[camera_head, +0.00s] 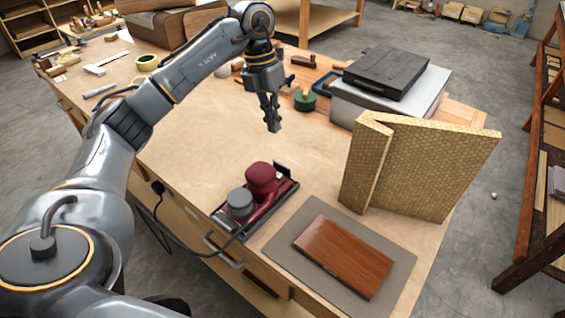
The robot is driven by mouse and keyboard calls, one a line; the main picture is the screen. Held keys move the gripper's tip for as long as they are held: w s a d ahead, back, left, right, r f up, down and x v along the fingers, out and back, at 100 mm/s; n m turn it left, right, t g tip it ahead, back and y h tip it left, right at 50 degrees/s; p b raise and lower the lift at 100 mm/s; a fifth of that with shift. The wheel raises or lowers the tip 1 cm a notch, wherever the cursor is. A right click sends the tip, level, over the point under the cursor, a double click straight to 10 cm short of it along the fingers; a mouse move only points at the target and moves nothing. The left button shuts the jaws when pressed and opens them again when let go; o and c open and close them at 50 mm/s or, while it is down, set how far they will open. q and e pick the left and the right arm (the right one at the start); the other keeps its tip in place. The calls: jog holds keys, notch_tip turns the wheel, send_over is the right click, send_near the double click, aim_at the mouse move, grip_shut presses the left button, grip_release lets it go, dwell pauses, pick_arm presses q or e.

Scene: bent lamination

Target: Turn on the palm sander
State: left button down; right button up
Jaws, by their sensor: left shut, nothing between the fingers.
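The palm sander (263,182) has a dark red body with a grey round part at its near end. It sits in a black tray (284,201) near the front edge of the workbench, and a black cable runs from it over the edge. My left gripper (273,125) is shut and empty, pointing down over the bench behind the sander and apart from it. The sander's switch is too small to make out. My right gripper is not in view.
A brown wood panel (344,256) lies on a grey mat (385,243) right of the sander. A tan textured upright block (437,165) stands behind it. A grey box with a black case (386,72) stands farther back.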

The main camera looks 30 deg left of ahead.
aim_at(281, 175)
pick_arm(q)
jog(key=shift+s+a+r, duration=0.15)
jog(key=shift+a, duration=0.15)
jog(key=f+p, duration=0.1)
jog(key=f, duration=0.3)
jog(key=d+f+p, duration=0.1)
jog(key=f, duration=0.3)
jog(key=d+f+p, duration=0.1)
jog(key=f+p, duration=0.1)
jog(key=f, duration=0.3)
jog(key=shift+s+d+f, duration=0.1)
jog(key=shift+d, duration=0.1)
jog(key=shift+f, duration=0.35)
jog(key=shift+d+f, duration=0.1)
